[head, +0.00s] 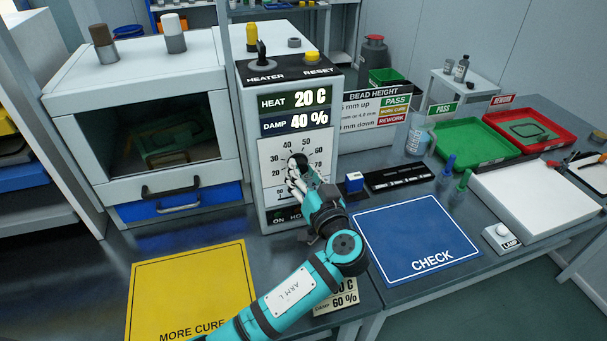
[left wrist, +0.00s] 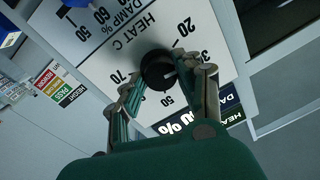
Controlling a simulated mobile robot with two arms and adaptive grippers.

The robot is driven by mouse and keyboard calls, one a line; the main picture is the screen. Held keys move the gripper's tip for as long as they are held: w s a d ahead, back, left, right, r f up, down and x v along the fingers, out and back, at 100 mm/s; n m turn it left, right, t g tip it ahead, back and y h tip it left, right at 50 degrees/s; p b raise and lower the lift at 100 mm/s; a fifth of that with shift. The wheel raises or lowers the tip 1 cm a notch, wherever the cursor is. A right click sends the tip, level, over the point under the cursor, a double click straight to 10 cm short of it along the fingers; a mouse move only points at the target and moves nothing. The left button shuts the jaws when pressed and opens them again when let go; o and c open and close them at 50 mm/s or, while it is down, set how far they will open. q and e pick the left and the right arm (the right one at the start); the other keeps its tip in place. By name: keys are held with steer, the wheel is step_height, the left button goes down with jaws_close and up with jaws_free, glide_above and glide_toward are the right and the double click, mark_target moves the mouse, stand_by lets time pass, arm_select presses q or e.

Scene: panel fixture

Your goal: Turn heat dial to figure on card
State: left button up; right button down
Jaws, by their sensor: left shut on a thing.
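The heat dial is a black round knob (left wrist: 157,66) on a white scale plate in the left wrist view. In the head view the dial (head: 296,159) is mostly hidden behind my gripper. My left gripper (head: 299,174) is shut on it; in the left wrist view its fingers (left wrist: 168,82) lie on both sides of the knob. The display (head: 297,109) reads HEAT 20 C and DAMP 40 %. The card (head: 336,306) lies at the bench's front edge, partly under my arm in view; "0 C" and "DAMP 60 %" show, its first heat digit is hidden. My right gripper is not in view.
A heater switch (head: 262,52) and yellow reset button (head: 312,57) top the panel. An oven with a glass door (head: 165,135) stands left. A yellow mat (head: 190,290) and blue CHECK mat (head: 415,238) lie in front. Green (head: 470,150) and red (head: 560,128) trays stand right.

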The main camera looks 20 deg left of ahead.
arm_select(q)
steer(key=m, duration=0.2)
steer(key=shift+m, duration=0.4)
steer(key=m, duration=0.3)
steer(key=shift+r, duration=0.1)
steer(key=m+p, duration=0.1)
steer(key=m, duration=0.1)
steer(key=shift+m+t, duration=0.3)
steer(key=shift+m, duration=0.1)
steer(key=m+p, duration=0.1)
steer(key=m, duration=0.1)
steer(key=shift+r+m, duration=0.1)
steer(key=shift+m, duration=0.3)
steer(key=m+p, duration=0.1)
steer(key=m, duration=0.2)
steer(key=m+h+p, duration=0.1)
steer(key=m+p, duration=0.1)
steer(key=m, duration=0.1)
steer(key=shift+a+m+t+p, duration=0.1)
steer(key=shift+m+t+p, duration=0.2)
steer(key=shift+m+t, duration=0.1)
steer(key=shift+m+p, duration=1)
steer(key=shift+m, duration=0.7)
